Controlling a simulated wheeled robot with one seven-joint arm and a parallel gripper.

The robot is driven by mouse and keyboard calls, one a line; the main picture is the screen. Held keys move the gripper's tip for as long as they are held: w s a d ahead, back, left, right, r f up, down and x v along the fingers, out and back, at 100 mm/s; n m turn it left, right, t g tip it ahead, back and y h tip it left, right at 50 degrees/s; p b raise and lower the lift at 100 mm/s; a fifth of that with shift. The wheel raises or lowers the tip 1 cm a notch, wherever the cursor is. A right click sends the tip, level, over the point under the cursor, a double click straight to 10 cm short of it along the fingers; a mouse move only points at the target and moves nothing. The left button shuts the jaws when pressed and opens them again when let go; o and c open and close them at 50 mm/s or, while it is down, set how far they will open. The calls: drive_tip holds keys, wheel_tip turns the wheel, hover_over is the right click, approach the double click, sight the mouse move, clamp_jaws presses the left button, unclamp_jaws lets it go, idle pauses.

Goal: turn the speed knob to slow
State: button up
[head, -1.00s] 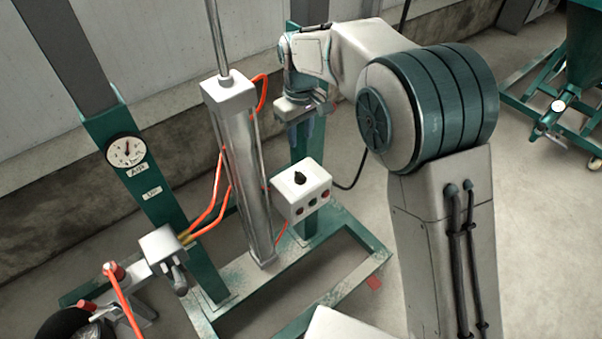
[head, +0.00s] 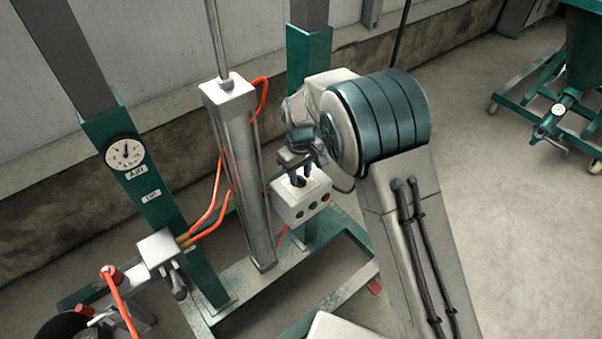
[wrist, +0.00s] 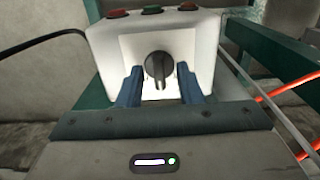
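The speed knob (wrist: 158,68) is a dark rotary knob on the pale face of a white control box (wrist: 207,50). In the wrist view its pointer ridge runs roughly up and down the picture. My gripper (wrist: 160,80) is open, with one blue finger on each side of the knob and a visible gap on both sides. In the head view the control box (head: 290,212) is fixed to the green frame, and my gripper (head: 301,170) is right over its top face. The knob is mostly hidden there by the fingers. I see no readable speed marks.
Red and green buttons (wrist: 152,10) line the box's other face. A silver cylinder (head: 240,165) with orange hoses stands just left of the box. A round gauge (head: 125,153) sits on the green post. Open floor (head: 500,240) lies to the right.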

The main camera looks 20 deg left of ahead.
drive_tip(key=shift+d, duration=0.1)
clamp_jaws()
drive_tip(key=n, duration=0.9)
drive_tip(key=shift+n, duration=0.3)
drive_tip(key=shift+s+n, duration=0.1)
drive_tip(key=shift+n, duration=0.2)
idle(0.5)
unclamp_jaws()
drive_tip(key=shift+a, duration=0.25)
drive_tip(key=shift+d, duration=0.1)
